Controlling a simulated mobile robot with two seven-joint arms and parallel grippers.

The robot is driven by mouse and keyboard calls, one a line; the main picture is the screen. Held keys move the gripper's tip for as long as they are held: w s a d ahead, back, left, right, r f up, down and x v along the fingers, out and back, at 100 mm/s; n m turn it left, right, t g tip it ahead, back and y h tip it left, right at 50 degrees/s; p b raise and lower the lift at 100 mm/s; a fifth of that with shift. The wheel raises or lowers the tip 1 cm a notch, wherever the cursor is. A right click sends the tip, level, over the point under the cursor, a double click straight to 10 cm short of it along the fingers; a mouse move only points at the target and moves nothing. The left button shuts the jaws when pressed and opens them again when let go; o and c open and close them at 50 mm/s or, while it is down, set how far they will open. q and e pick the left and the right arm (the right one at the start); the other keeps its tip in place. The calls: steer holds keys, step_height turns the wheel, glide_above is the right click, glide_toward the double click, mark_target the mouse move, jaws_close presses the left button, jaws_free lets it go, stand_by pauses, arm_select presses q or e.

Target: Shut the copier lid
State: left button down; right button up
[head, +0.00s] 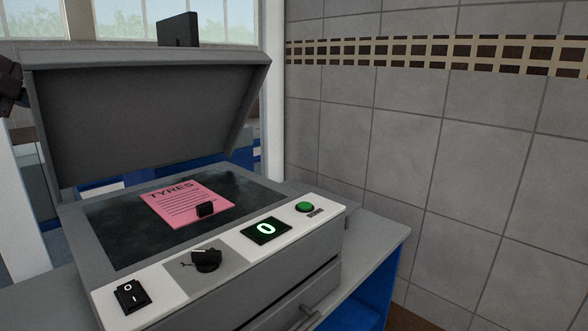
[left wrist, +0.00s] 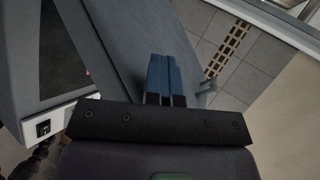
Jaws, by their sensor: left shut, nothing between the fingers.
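The grey copier (head: 330,222) stands on a cabinet, and its lid (head: 140,115) is raised and tilted up, with the underside facing me in the head view. A pink sheet headed "TYRES" (head: 178,197) lies on the dark glass (head: 115,235). My left gripper (left wrist: 162,58) shows in the left wrist view with its blue fingers shut and empty. A broad grey surface (left wrist: 110,45), seemingly the lid, lies just left of the fingers; I cannot tell whether they touch. In the head view only a dark piece of my left arm shows at the left edge. My right gripper is out of view.
Another dark block (head: 178,30) rises above the lid. A tiled wall (head: 470,180) stands right.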

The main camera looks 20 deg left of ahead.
mark_target(47, 102)
arm_select(q)
steer(key=shift+d+r, duration=0.55)
steer(key=shift+d, duration=0.25)
steer(key=d, duration=0.3)
steer(key=shift+w+d+r, duration=0.1)
steer(key=shift+w, duration=0.3)
steer(key=shift+w+d, duration=0.1)
steer(key=shift+d, duration=0.15)
steer(key=shift+s+a+f, duration=0.2)
steer(key=shift+a+f, duration=0.05)
steer(key=shift+f, duration=0.2)
steer(key=shift+s+a+f, duration=0.15)
steer(key=shift+s+d, duration=0.15)
steer(key=shift+d, duration=0.25)
steer(key=shift+s+a, duration=0.1)
steer(key=shift+a, duration=0.1)
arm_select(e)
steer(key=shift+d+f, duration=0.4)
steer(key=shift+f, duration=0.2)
arm_select(q)
steer(key=shift+f, duration=0.15)
